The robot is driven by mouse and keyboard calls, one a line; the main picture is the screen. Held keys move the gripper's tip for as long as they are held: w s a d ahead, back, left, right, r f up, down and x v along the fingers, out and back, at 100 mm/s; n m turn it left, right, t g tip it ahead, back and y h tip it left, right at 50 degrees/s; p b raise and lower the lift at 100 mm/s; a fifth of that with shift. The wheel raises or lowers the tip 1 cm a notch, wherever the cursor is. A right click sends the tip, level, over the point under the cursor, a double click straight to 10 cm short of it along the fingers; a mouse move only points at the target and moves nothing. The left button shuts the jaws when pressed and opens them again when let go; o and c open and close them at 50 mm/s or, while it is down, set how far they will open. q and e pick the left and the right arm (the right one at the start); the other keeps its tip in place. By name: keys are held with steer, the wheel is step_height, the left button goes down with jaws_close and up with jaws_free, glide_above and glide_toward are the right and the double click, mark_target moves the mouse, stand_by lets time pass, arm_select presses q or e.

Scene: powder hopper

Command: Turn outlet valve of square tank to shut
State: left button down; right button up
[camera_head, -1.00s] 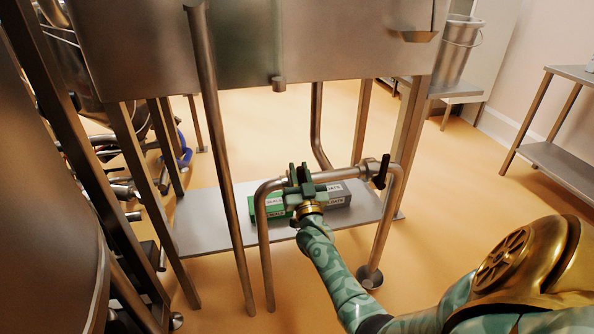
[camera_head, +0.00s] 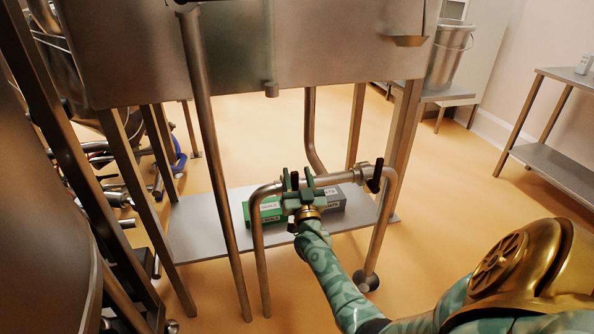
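The square tank (camera_head: 225,50) is a grey metal box across the top of the view. A bent metal pipe frame (camera_head: 258,240) stands below it. The outlet valve sits at the right end of its horizontal pipe, with a black handle (camera_head: 375,176) standing roughly upright, slightly tilted. My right gripper (camera_head: 298,178), green with a brass wrist, is in front of the horizontal pipe, left of the handle and apart from it. Its two fingers are spread, with nothing seen held between them. I cannot tell whether it touches the pipe. My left gripper is not in view.
Green and grey boxes (camera_head: 265,213) lie on a low metal shelf (camera_head: 200,230) behind the pipe. Tank legs (camera_head: 207,150) and a slanting pole stand at the left. A side table (camera_head: 560,165) and a bucket (camera_head: 449,55) are at the right. Orange floor is open between.

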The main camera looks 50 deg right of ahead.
steer(key=shift+r, duration=0.1)
steer(key=shift+s+a, duration=0.15)
steer(key=shift+s, duration=0.1)
arm_select(q)
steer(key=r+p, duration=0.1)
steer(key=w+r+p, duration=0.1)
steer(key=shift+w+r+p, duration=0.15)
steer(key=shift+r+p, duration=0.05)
steer(key=shift+p, duration=0.2)
arm_select(e)
steer(key=v, duration=1.6)
steer(key=shift+w, duration=0.15)
